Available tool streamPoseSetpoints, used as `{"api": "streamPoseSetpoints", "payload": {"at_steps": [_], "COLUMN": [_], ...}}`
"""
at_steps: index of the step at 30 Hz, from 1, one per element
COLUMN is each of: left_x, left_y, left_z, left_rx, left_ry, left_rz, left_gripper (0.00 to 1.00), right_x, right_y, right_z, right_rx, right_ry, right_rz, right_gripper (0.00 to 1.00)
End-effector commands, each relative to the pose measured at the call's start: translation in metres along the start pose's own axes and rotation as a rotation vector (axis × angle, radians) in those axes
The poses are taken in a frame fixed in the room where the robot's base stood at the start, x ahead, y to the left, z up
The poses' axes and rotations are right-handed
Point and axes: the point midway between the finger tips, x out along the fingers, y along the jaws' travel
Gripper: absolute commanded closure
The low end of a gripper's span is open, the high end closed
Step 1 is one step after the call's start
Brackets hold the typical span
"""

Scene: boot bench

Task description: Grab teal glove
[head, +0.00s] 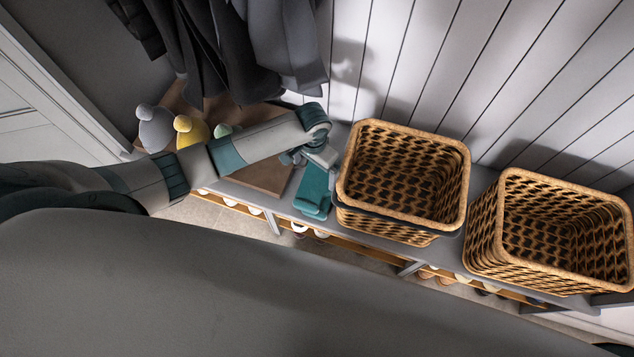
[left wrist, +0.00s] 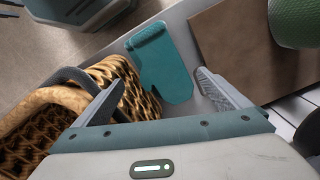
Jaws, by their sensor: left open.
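The teal glove (head: 314,190) lies on the grey bench top, left of the nearer wicker basket in the head view. It also shows in the left wrist view (left wrist: 160,65), flat on the bench, beyond and between my open fingers. My left gripper (left wrist: 160,97) is open and empty. In the head view the left gripper (head: 322,158) is over the glove's far end and partly hides it. I cannot tell the exact height between the fingers and the glove. My right gripper is not in view.
A wicker basket (head: 354,205) stands close right of the glove, with another basket (head: 484,225) farther right. A brown board or mat (head: 268,178) lies left of the glove. Bobble hats, a grey one (head: 155,131) and a yellow one (head: 190,133), stand farther left. Dark coats (head: 250,50) hang behind.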

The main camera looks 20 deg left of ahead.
Motion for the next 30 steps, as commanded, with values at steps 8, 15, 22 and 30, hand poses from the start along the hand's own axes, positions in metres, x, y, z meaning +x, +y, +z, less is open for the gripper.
{"api": "streamPoseSetpoints", "payload": {"at_steps": [8, 15, 22, 30], "left_x": [0.048, 0.065, 0.065, 0.074], "left_y": [0.001, 0.0, 0.0, 0.001], "left_z": [0.001, 0.0, 0.0, 0.0], "left_rx": [-0.001, 0.0, 0.0, 0.0], "left_ry": [-0.004, -0.001, -0.001, -0.002], "left_rz": [0.0, 0.0, 0.0, 0.001], "left_gripper": [0.05, 0.05, 0.05, 0.05], "right_x": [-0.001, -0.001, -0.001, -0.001], "right_y": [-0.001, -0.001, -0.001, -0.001], "right_z": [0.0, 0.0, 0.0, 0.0], "right_rx": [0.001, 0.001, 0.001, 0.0], "right_ry": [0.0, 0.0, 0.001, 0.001], "right_rz": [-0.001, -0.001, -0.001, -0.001], "right_gripper": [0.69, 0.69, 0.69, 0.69]}}
